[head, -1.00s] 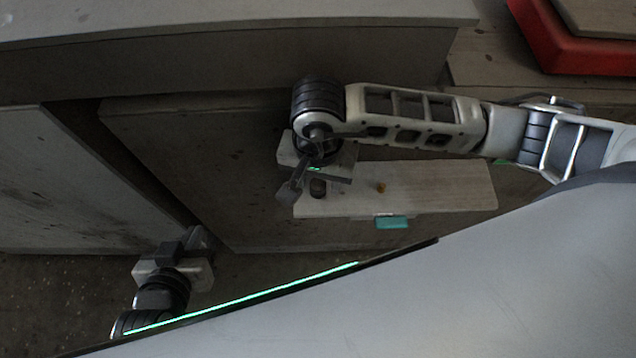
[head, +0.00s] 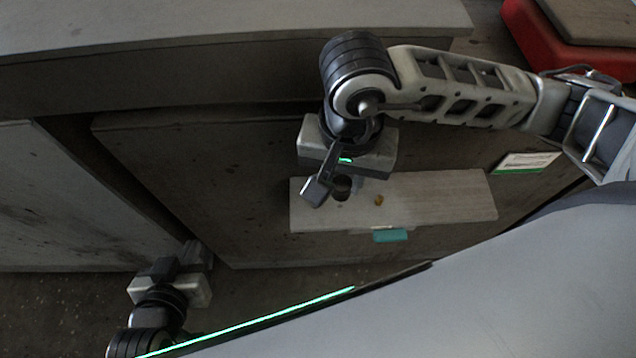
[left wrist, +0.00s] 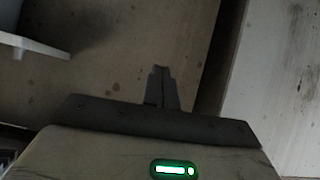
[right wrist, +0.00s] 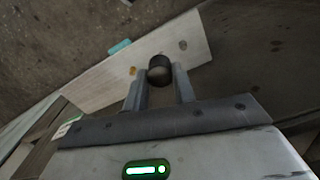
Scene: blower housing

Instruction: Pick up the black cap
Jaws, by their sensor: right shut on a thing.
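The black cap (right wrist: 159,69) is a short dark cylinder between the fingertips of my right gripper (right wrist: 160,82), which is shut on it. In the head view the cap (head: 342,184) shows as a dark round shape beside the near finger of my right gripper (head: 328,187), over the left end of a pale board. The wrist partly hides the far finger. I cannot tell how far the cap is above the board. My left gripper (head: 190,256) is low at the left, away from the board; its fingers (left wrist: 161,85) are together and empty.
The pale board (head: 440,198) carries a small yellow piece (head: 379,200) and has a teal piece (head: 390,235) at its front edge. A dark round spot (right wrist: 183,45) shows on it. A white-green label (head: 527,162) lies right. A red object (head: 560,40) stands at the upper right.

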